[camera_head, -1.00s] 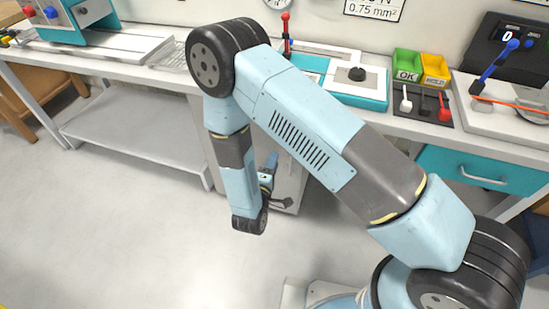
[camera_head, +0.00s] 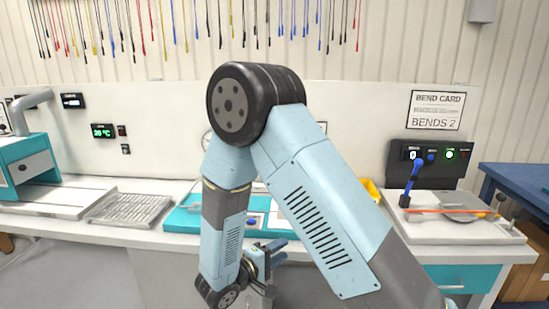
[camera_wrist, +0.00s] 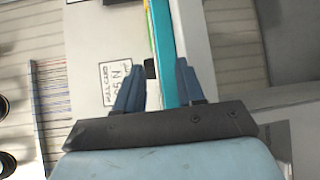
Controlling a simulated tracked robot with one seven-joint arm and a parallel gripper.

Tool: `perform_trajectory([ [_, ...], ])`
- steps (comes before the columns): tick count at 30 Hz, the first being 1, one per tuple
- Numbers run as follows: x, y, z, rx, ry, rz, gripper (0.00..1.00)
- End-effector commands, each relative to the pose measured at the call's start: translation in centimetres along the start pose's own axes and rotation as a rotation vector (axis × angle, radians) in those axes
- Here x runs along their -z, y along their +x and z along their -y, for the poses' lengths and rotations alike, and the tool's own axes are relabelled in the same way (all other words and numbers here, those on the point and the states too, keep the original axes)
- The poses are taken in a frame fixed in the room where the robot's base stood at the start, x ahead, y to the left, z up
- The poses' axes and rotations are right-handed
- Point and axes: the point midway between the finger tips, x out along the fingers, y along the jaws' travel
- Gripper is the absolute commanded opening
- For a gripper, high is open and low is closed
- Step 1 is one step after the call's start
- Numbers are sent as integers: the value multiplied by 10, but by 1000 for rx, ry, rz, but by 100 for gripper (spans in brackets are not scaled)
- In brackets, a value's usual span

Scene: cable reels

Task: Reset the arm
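My arm fills the middle of the head view, bent at a high elbow with its forearm hanging down in front of the bench. My gripper (camera_head: 277,251) shows small at its lower end, in front of the bench edge. In the wrist view my gripper (camera_wrist: 158,85) has its two blue fingers apart, with nothing between them but the bench and wall beyond.
The long bench (camera_head: 90,232) runs behind my arm. On it are a grey ribbed tray (camera_head: 130,208), a teal machine (camera_head: 25,165) and a bending fixture with a blue lever (camera_head: 411,183). A blue table (camera_head: 520,185) stands at right. Coloured wires hang above.

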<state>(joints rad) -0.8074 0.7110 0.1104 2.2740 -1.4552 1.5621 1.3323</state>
Motion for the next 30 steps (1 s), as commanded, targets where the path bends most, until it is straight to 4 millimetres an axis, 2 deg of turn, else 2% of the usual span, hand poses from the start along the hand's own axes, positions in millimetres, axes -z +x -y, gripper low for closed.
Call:
perform_trajectory([
  [1,-11,10,-15,24,8,51,38],
  [6,-48,35,-51,126,20,204,38],
  [14,-109,58,-95,315,62,394,38],
  [21,-164,66,-125,512,136,514,38],
  [30,-221,60,-153,762,276,578,38],
])
